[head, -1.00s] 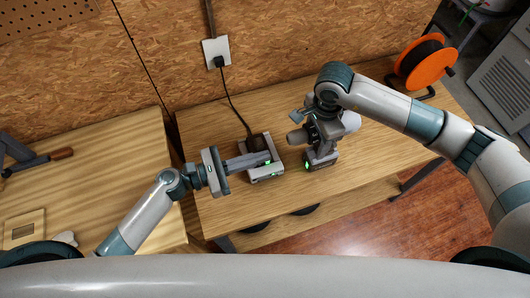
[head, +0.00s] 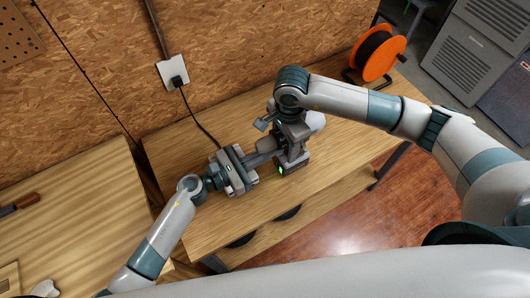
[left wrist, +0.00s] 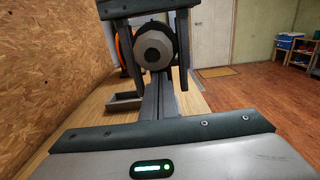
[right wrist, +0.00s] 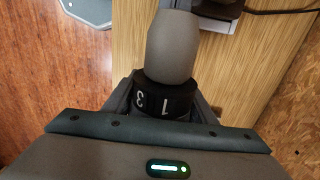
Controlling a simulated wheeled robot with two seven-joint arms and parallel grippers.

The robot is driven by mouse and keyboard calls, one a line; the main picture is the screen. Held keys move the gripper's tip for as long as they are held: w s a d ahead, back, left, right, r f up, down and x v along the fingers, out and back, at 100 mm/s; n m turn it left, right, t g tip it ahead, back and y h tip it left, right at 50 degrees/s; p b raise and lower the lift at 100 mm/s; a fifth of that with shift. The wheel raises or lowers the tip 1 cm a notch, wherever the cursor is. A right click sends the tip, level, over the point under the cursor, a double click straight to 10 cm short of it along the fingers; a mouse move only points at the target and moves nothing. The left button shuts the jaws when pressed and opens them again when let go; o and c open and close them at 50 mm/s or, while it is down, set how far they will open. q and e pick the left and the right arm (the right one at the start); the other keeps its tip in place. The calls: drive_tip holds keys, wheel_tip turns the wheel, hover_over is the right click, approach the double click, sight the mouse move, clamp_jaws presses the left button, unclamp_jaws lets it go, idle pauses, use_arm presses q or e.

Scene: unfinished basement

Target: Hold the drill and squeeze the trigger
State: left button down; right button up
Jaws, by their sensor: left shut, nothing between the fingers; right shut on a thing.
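The drill (head: 294,163) stands upright on its battery base on the wooden bench, a green light at its foot. My right gripper (head: 290,131) is shut around its body from above. In the right wrist view, the drill's numbered black collar (right wrist: 165,101) sits between the fingers, with the grey nose beyond. My left gripper (head: 267,154) is shut and empty, its fingers pointing right at the drill's handle below the nose. The left wrist view shows these fingers (left wrist: 158,92) beneath the drill's round nose (left wrist: 152,48). The trigger is hidden, so contact cannot be told.
A grey tray-like block (left wrist: 125,103) lies beside my left fingers. A black cord runs from the wall outlet (head: 173,71) down to the bench. An orange cable reel (head: 378,54) stands at the bench's far right end. Bare bench (head: 205,208) shows in front.

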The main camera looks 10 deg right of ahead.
drive_tip(key=shift+a, duration=0.1)
use_arm(q)
drive_tip(key=x, duration=0.2)
drive_tip(key=shift+d, duration=0.3)
drive_tip(key=shift+r, duration=0.1)
use_arm(e)
drive_tip(key=shift+s, duration=0.1)
idle(0.9)
use_arm(q)
drive_tip(key=shift+s+a, duration=0.1)
use_arm(e)
drive_tip(key=shift+f, duration=0.1)
use_arm(q)
drive_tip(key=v, duration=1.4)
idle(0.5)
